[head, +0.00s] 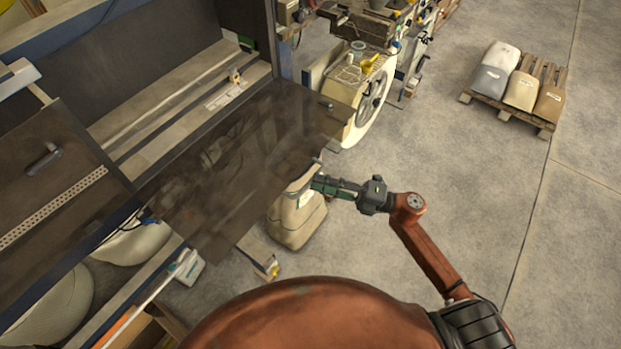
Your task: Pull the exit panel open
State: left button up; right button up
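A dark, glossy brown panel (235,165), which I take as the exit panel, juts out from the machine over the floor in the middle of the head view. It stands at an angle, with the opening behind it in view. My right gripper (316,183) is at the panel's lower right edge, reaching in from the right. Its fingertips are small and close to the edge; I cannot tell whether they touch it or are closed. No handle on this panel shows clearly. My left gripper is not in view.
Another brown panel with a handle (43,160) is at the left. A beige sack (297,218) stands on the floor below my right gripper. A machine with a large wheel (372,102) stands behind. A pallet (510,108) bears several sacks. The floor at right is clear.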

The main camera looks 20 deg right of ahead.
aim_at(310, 180)
jog(key=shift+x, duration=1.75)
jog(key=shift+c, duration=0.7)
grip_shut()
